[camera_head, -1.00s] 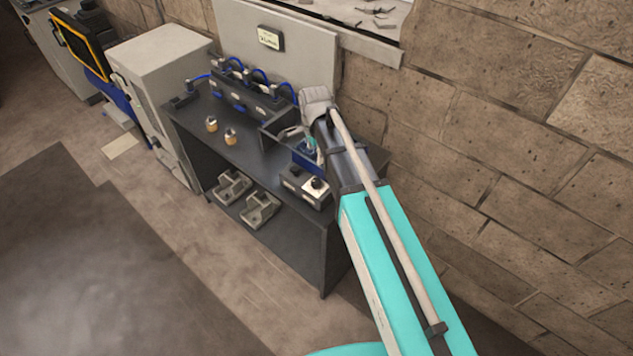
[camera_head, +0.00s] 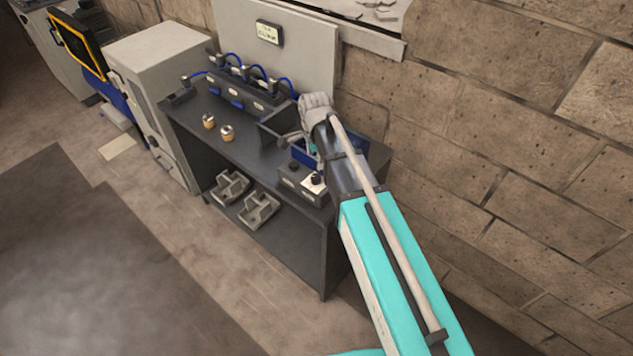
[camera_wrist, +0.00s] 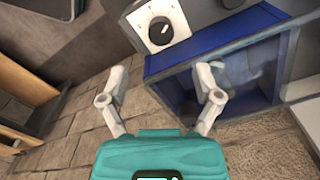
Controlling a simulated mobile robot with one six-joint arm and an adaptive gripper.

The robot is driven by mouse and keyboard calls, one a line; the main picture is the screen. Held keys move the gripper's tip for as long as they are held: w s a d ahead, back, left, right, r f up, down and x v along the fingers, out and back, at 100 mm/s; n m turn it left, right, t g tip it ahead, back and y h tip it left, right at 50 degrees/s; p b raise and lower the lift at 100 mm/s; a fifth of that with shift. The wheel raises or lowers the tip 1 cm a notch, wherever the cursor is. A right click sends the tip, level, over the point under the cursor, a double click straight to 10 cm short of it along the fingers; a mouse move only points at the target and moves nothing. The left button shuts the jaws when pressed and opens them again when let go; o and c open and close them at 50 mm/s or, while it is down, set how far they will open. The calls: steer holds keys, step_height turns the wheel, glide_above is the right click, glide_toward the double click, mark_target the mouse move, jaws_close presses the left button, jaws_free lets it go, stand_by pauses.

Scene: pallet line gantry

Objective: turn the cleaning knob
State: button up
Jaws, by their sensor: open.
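The knob (camera_wrist: 160,31) is a black dial with a white mark on a white plate, on the front of a grey control box at the top of the wrist view. In the head view the knob (camera_head: 316,180) sits on the grey box (camera_head: 303,187) at the bench's front right corner. My gripper (camera_wrist: 163,80) is open and empty, its two fingers spread below the knob and apart from it. A blue bin (camera_wrist: 215,70) lies beyond the fingers, next to the box.
The dark bench (camera_head: 240,150) carries two small brass parts (camera_head: 218,127) and a row of dark units with blue cables (camera_head: 245,90). Two grey brackets (camera_head: 245,198) lie on its lower shelf. A stone wall (camera_head: 510,130) stands close on the right.

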mark_target(316, 177)
steer(key=shift+f+b, duration=4.1)
steer(key=shift+f, duration=0.3)
steer(key=c, duration=1.1)
steer(key=shift+d, duration=0.15)
jaws_close()
